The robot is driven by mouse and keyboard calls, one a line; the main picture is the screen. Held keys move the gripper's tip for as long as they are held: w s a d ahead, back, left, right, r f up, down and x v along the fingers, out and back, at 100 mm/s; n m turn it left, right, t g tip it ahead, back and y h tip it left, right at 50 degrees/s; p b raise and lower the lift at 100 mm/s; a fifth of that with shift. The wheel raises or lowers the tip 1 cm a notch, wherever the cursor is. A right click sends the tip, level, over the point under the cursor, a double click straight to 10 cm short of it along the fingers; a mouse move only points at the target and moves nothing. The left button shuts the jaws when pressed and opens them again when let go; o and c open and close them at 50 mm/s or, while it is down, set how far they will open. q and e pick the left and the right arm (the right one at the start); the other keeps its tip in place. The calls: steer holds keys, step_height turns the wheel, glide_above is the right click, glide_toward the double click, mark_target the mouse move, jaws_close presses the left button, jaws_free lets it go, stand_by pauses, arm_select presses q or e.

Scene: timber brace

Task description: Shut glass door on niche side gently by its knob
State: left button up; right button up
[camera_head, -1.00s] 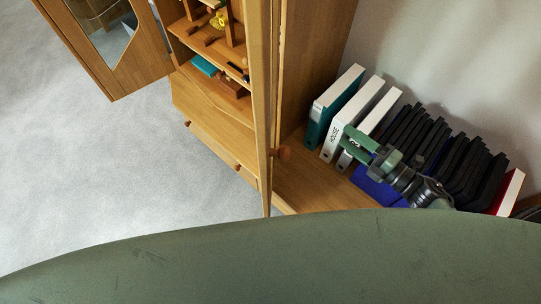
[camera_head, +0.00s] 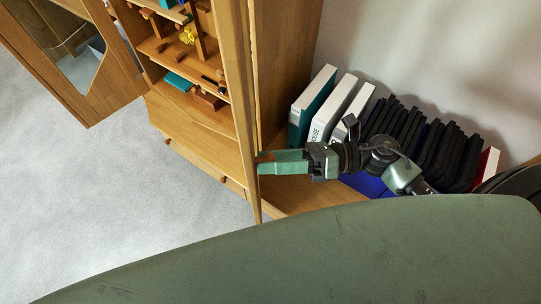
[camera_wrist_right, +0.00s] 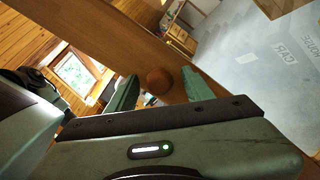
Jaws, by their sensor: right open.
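A cabinet door (camera_head: 239,110) stands open, seen almost edge-on in the head view. Its round brown wooden knob (camera_wrist_right: 158,80) shows clearly in the right wrist view. My right gripper (camera_head: 264,163) is at the door's right-hand face, its green fingers pointing left. In the right wrist view the open fingers (camera_wrist_right: 160,90) stand on either side of the knob, with gaps visible. The fingers mostly hide the knob in the head view. My left gripper is not in view.
The other glass door (camera_head: 95,85) stands open at upper left. Cabinet shelves (camera_head: 185,95) hold small items. Binders (camera_head: 312,108) and a row of black files (camera_head: 440,155) stand on the wooden surface behind my right arm. Grey floor (camera_head: 80,190) is clear at left.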

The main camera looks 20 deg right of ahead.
jaws_close()
stand_by(1.5)
